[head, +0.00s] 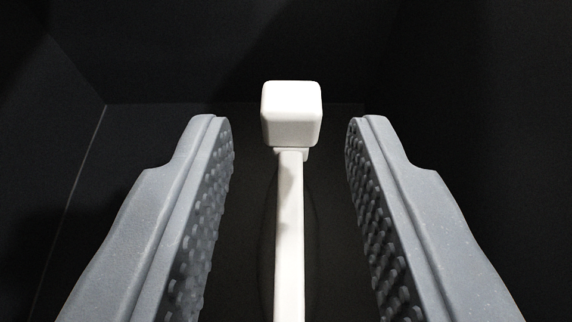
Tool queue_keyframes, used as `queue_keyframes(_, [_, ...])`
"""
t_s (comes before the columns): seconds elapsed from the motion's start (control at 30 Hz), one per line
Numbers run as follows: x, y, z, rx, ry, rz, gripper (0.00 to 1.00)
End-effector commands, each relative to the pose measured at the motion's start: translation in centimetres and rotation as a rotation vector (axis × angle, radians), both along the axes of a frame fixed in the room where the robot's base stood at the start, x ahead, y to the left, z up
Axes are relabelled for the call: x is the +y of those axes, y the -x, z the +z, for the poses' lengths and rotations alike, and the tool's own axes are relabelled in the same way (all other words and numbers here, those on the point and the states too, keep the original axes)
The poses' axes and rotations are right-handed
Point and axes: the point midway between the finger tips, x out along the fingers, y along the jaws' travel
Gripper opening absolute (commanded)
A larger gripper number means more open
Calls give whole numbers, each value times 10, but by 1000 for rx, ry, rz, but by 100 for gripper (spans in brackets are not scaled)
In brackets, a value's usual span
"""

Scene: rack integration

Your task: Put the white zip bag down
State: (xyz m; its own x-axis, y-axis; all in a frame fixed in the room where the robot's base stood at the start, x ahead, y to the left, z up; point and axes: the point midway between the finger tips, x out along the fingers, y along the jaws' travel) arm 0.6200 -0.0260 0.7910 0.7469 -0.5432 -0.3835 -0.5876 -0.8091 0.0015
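Faint curved outlines show on both sides of the strip, too dark to make out. My gripper (290,125) is open, with one grey studded finger on each side. A clear dark gap separates each finger from the strip and block. What the strip rests on is hard to tell.
Dark, nearly black surfaces surround the gripper. A thin pale line (84,155) runs along the left, where dark panels seem to meet. A dark wall or panel (200,50) stands behind the white block. The right side is too dark to read.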

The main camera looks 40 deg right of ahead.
Motion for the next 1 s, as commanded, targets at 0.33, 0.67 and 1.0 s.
queue_keyframes(0.33, [31,40,24,-1,-1,4,32])
queue_keyframes(0.67, [41,56,29,2,-1,1,32])
queue_keyframes(1.0, [41,56,30,1,-1,1,32])
